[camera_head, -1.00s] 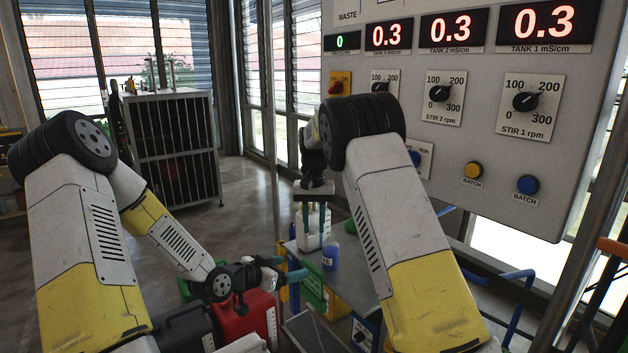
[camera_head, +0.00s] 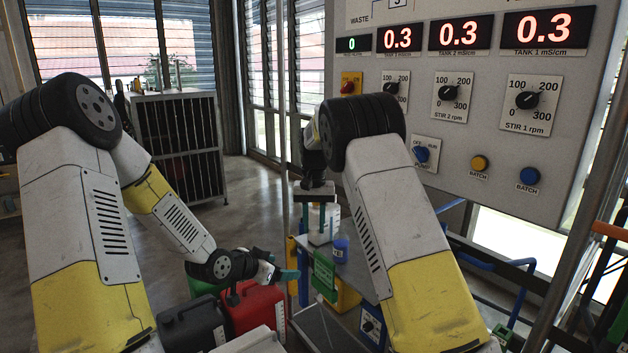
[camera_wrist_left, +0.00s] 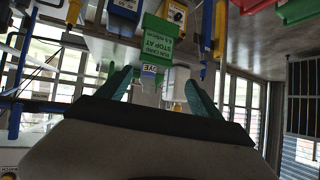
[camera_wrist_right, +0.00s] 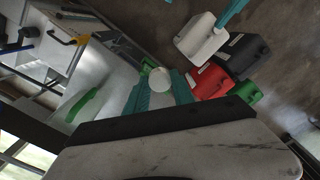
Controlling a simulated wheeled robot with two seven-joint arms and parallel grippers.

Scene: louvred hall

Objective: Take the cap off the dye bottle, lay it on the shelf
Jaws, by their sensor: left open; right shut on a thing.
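A white bottle (camera_head: 321,228) stands on the grey shelf (camera_head: 352,280), below my right gripper (camera_head: 320,208). Small lettering reading DYE shows on a blue patch (camera_wrist_left: 149,70) in the left wrist view; I cannot tell whether it belongs to this bottle. In the right wrist view, a round white cap-like piece (camera_wrist_right: 159,79) sits between the right gripper's teal fingers, which are shut on it. Whether it is still joined to the bottle is hidden. My left gripper (camera_head: 283,275) is open and empty, lower and to the left of the bottle.
A small blue vessel (camera_head: 340,248) stands beside the white bottle. A green card (camera_head: 324,276) hangs at the shelf's front. Red (camera_head: 258,308) and black (camera_head: 190,326) canisters stand low at left. The control panel (camera_head: 455,145) rises behind at right.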

